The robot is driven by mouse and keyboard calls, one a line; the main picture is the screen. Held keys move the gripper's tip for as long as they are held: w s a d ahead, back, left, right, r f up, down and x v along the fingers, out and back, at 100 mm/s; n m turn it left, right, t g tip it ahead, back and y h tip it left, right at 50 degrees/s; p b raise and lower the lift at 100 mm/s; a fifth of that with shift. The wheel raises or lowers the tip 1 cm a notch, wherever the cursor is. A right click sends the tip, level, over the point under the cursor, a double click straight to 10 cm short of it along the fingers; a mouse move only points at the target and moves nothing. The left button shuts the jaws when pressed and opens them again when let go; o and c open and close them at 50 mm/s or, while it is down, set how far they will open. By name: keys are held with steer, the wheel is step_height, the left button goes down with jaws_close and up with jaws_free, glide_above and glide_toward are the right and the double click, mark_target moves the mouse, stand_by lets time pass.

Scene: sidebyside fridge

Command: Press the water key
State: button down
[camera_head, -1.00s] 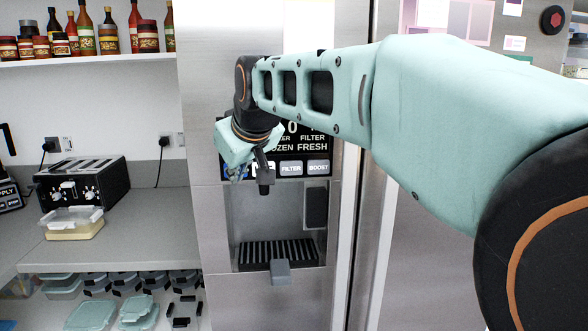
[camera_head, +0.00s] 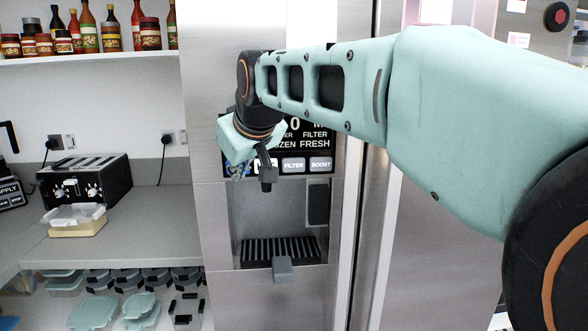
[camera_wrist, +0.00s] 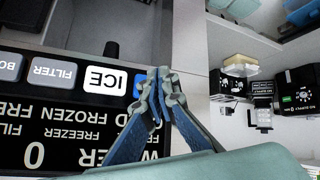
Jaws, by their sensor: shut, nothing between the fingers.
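The dispenser panel (camera_wrist: 60,125) is dark with a row of keys and appears upside down in the wrist view. The white ICE key (camera_wrist: 105,80) is clear of my fingers. A strip of a blue key (camera_wrist: 138,85), which appears to be the water key, shows beside ICE; my fingers hide the rest of it and its label. My gripper (camera_wrist: 160,76) is shut and empty, its tips over this blue key. I cannot tell whether they touch it. In the head view my gripper (camera_head: 238,170) is at the panel's left end.
The FILTER key (camera_head: 293,165) and BOOST key (camera_head: 320,164) are to the right. A counter with a black toaster (camera_head: 88,182) stands at the left.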

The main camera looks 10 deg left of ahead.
steer(key=shift+s, duration=0.2)
steer(key=shift+s, duration=0.1)
steer(key=shift+s+d+r+b, duration=0.15)
steer(key=shift+s+b, duration=0.25)
steer(key=shift+s, duration=0.4)
steer(key=shift+s+d+f+b, duration=0.1)
steer(key=shift+s+d+b, duration=0.25)
steer(key=shift+s, duration=0.5)
steer(key=shift+s+d+r+b, duration=0.1)
steer(key=shift+s+b, duration=0.35)
steer(key=shift+s, duration=0.35)
steer(key=shift+w, duration=0.1)
